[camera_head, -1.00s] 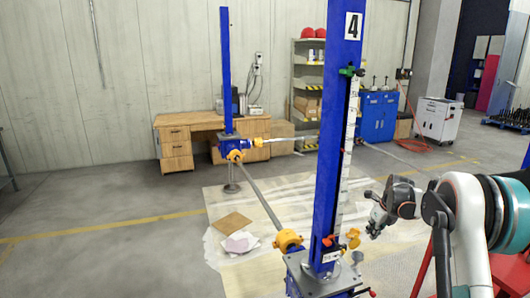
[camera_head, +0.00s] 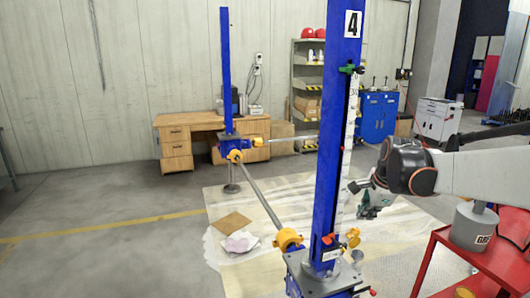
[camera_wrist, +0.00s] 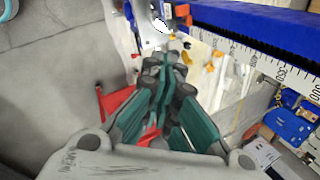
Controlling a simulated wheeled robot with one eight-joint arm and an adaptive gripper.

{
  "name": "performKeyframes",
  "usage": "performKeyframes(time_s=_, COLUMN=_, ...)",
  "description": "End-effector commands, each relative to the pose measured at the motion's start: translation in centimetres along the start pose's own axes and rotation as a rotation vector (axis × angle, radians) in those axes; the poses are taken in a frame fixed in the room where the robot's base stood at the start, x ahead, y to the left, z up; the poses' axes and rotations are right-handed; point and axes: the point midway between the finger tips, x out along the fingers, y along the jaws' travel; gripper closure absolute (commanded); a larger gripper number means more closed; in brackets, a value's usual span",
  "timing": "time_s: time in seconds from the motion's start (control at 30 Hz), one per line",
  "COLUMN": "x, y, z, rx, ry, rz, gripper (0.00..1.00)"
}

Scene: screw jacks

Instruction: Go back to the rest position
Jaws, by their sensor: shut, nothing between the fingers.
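My gripper (camera_head: 366,203) is at the right of the head view, beside the blue screw jack post (camera_head: 330,150) marked 4. In the wrist view my gripper (camera_wrist: 165,75) has its green-padded fingers together with nothing between them. The post with its ruler scale (camera_wrist: 250,55) crosses the top right of the wrist view. In the head view the gripper appears to the right of the post; whether it touches the post cannot be told.
A red cart (camera_head: 490,262) with a grey weight (camera_head: 473,226) stands at the lower right. A second blue post (camera_head: 226,70) stands farther back, joined by a shaft (camera_head: 262,200). A wooden desk (camera_head: 180,125) is by the wall. The floor at left is clear.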

Motion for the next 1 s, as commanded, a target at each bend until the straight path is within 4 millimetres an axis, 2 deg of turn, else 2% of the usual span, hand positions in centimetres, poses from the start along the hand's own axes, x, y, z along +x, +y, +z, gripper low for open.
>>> performKeyframes(time_s=0.03, x=-1.4, y=1.4, z=0.8, rx=-0.074, ry=0.002, rz=-0.009, gripper=1.00)
performKeyframes(time_s=0.2, x=-5.0, y=5.6, z=2.8, rx=-0.336, ry=0.016, rz=-0.038, gripper=1.00)
performKeyframes(time_s=0.5, x=-9.3, y=14.2, z=5.4, rx=-0.799, ry=0.054, rz=-0.085, gripper=1.00)
performKeyframes(time_s=0.73, x=-10.6, y=21.3, z=6.7, rx=-1.154, ry=0.096, rz=-0.115, gripper=1.00)
performKeyframes(time_s=0.9, x=-10.5, y=26.3, z=7.3, rx=-1.400, ry=0.133, rz=-0.133, gripper=1.00)
performKeyframes(time_s=1.0, x=-10.2, y=28.4, z=7.4, rx=-1.514, ry=0.153, rz=-0.140, gripper=1.00)
